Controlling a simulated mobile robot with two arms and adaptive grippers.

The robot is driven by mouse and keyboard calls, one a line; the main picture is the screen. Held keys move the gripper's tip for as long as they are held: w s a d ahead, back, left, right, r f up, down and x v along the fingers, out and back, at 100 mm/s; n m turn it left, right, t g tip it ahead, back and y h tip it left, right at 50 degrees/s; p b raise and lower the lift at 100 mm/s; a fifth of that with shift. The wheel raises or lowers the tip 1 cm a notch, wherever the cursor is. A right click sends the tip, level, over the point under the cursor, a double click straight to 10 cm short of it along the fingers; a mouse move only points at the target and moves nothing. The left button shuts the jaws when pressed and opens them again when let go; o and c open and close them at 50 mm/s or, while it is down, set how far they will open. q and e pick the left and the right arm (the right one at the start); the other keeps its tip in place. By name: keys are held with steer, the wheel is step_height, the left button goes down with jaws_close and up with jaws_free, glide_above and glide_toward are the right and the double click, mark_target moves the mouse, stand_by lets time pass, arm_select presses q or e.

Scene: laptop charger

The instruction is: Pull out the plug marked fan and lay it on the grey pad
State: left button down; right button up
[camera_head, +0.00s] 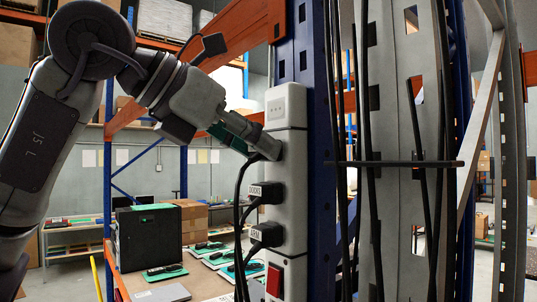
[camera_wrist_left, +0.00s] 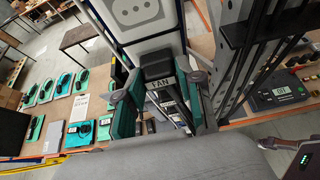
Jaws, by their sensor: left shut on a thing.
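The plug marked FAN (camera_wrist_left: 160,82) shows in the left wrist view, between the two teal-padded fingers of my left gripper (camera_wrist_left: 158,105). My left gripper (camera_head: 268,145) is shut on it, close against the upper part of the white power strip (camera_head: 287,185) in the head view. The plug is at the strip's face; I cannot tell whether its pins are fully in. In the head view the fingers mostly hide it, and a black cable hangs below. A flat light grey piece (camera_head: 163,294) on the table may be the grey pad.
Two other labelled black plugs (camera_head: 265,192) (camera_head: 267,234) sit in the strip below, with a red switch (camera_head: 274,280) under them. Black cables (camera_head: 366,150) run down the post at right. A black box (camera_head: 147,240) and teal mats with items stand on the table.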

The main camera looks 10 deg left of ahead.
arm_select(q)
steer(key=shift+s+a, duration=0.1)
steer(key=shift+s, duration=0.05)
steer(key=shift+s+a, duration=0.55)
steer(key=shift+s, duration=0.15)
steer(key=shift+s+a+b, duration=0.2)
steer(key=shift+b, duration=0.1)
steer(key=shift+s+a, duration=0.4)
steer(key=shift+s, duration=0.2)
steer(key=shift+s+a, duration=0.15)
steer(key=shift+s+a+b, duration=0.3)
steer(key=shift+s+a, duration=0.1)
steer(key=shift+s, duration=0.1)
steer(key=shift+s+a, duration=0.15)
steer(key=shift+s, duration=0.05)
